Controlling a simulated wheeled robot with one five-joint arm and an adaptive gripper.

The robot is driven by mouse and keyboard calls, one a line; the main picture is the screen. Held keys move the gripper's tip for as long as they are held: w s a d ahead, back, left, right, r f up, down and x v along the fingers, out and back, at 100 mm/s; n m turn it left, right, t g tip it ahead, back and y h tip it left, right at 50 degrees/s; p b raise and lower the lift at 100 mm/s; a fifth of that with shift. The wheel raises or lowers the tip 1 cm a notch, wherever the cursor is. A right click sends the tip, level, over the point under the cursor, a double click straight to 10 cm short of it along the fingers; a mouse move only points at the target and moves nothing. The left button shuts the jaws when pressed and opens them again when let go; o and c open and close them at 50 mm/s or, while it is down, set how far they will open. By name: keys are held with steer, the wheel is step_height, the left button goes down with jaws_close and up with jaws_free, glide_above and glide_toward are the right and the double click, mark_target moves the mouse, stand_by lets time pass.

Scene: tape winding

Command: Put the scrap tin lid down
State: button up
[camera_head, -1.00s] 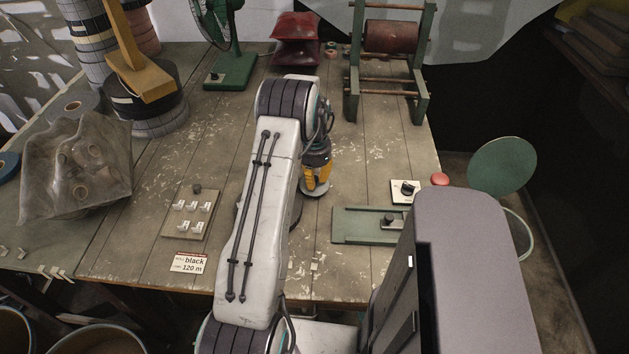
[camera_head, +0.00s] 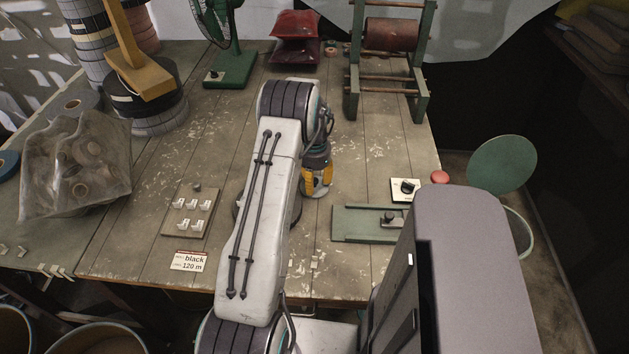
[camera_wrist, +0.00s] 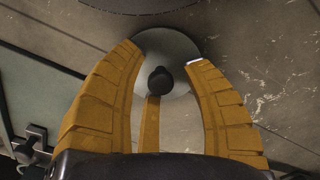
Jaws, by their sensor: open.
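My gripper (camera_head: 316,184) is low over the middle of the workbench, partly behind my arm in the head view. In the wrist view my gripper (camera_wrist: 164,56) has its yellow fingers spread open. A pale grey round lid (camera_wrist: 182,52) with a black knob (camera_wrist: 160,80) is below and between the fingers. The knob shows clear gaps to the side fingers; whether the rear finger touches it I cannot tell. The lid appears flat, close to the bench top.
A green disc (camera_head: 503,165) stands above a bin (camera_head: 518,235) off the bench's right edge. Bare planks lie behind my gripper.

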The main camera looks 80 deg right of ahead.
mark_target(315, 180)
steer(key=shift+r, duration=0.15)
step_height(315, 180, up, 12)
stand_by(0.7)
steer(key=w+a+r+n, duration=0.3)
steer(key=w+r, duration=0.1)
steer(key=w, duration=0.3)
steer(key=w+a+r+n, duration=0.2)
steer(key=w+a+r, duration=0.1)
steer(key=w, duration=0.5)
steer(key=w+a+r+n+t+h, duration=0.1)
steer(key=w+a+r+n, duration=0.2)
steer(key=w+a, duration=0.3)
steer(key=w+a+r+n, duration=0.3)
steer(key=w+a, duration=0.2)
steer(key=a, duration=0.3)
steer(key=w+a+r+n, duration=0.2)
steer(key=a+n, duration=0.2)
steer(key=a, duration=0.7)
steer(key=s+a+n+t, duration=0.1)
steer(key=s+a+n, duration=0.1)
steer(key=a, duration=0.4)
steer(key=s+a+f+n+t, duration=0.1)
steer(key=s+a+n, duration=0.2)
steer(key=a+n, duration=0.2)
steer(key=s+a+n+y, duration=0.1)
steer(key=s+a+n, duration=0.2)
steer(key=a, duration=0.6)
steer(key=shift+f+n+t, duration=0.3)
steer(key=shift+n+t, duration=0.1)
steer(key=shift+n, duration=0.2)
